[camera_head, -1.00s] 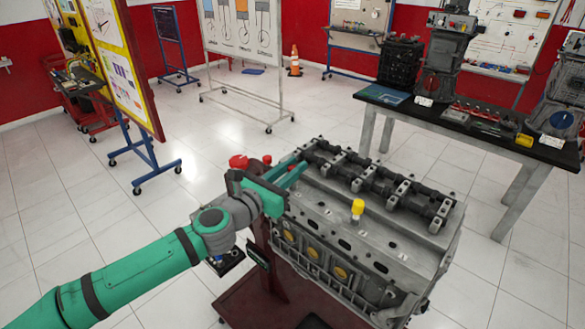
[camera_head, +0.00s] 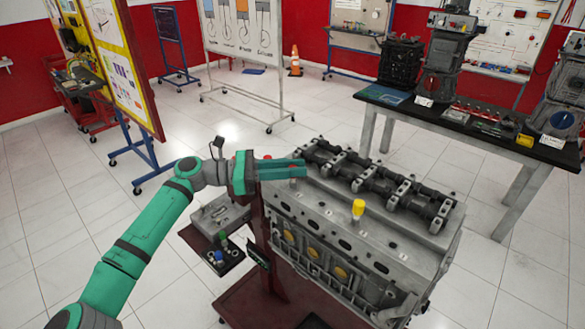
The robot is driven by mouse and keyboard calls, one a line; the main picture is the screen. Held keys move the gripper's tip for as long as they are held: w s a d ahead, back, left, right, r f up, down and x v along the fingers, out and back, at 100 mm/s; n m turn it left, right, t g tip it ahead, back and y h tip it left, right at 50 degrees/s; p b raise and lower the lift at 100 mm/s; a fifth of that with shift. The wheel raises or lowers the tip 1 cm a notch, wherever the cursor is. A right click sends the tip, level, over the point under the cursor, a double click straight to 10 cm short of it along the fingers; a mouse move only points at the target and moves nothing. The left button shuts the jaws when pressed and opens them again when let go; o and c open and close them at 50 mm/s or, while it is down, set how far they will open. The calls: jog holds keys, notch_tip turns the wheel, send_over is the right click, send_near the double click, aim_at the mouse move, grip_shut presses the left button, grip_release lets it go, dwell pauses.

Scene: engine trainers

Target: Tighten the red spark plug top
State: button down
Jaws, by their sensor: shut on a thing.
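A yellow spark plug top (camera_head: 358,209) stands upright in the block's upper face, right of the gripper. Several dark open holes lie along that face.
A small dark tray (camera_head: 232,262) with a green top (camera_head: 223,237) and a blue top (camera_head: 218,255) is left of the block. The dark red engine stand (camera_head: 250,300) is below. A black-topped workbench (camera_head: 470,130) stands at right.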

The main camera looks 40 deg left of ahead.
jog(key=m+g+h, duration=0.2)
jog(key=g, duration=0.1)
jog(key=m+g+h, duration=0.1)
jog(key=m+g, duration=0.1)
jog(key=g, duration=0.1)
jog(key=shift+d+m+h, duration=0.1)
jog(key=shift+m+h, duration=0.3)
jog(key=shift+m+g, duration=0.3)
jog(key=shift+g, duration=0.3)
jog(key=c, duration=1.6)
grip_release()
